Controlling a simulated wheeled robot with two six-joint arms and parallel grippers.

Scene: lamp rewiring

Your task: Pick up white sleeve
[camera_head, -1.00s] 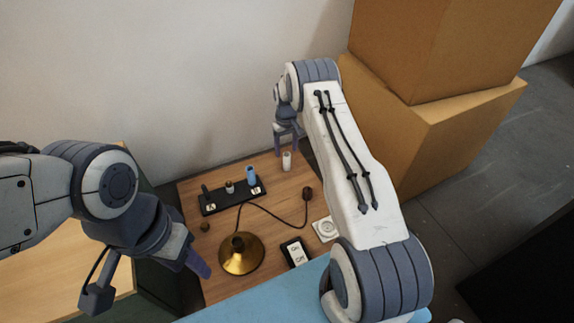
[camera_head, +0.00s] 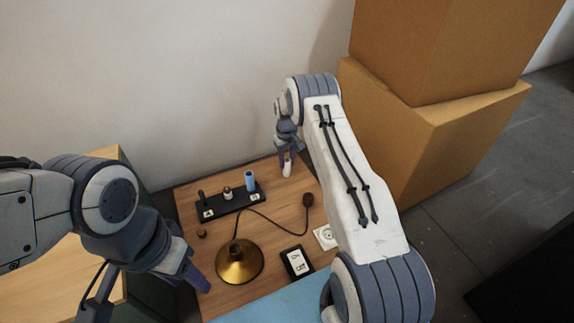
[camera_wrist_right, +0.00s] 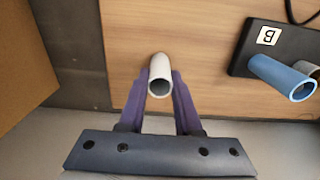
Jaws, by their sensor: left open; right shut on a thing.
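The white sleeve (camera_head: 287,168) is a short white tube standing near the back edge of the wooden table. My right gripper (camera_head: 287,158) is shut on it from above, one finger on each side. In the right wrist view the white sleeve (camera_wrist_right: 160,76) shows its open round end between the two purple fingers of the right gripper (camera_wrist_right: 160,92). I cannot tell whether its base still touches the table. My left gripper (camera_head: 190,272) is open and empty at the table's left side.
A black tray (camera_head: 228,204) holds a blue sleeve (camera_head: 249,180) and a small white-and-brass part (camera_head: 227,192). A brass lamp base (camera_head: 239,262) with a dark cord, a black switch box (camera_head: 297,263) and a white socket (camera_head: 325,237) lie nearer. Cardboard boxes (camera_head: 440,130) stand at right.

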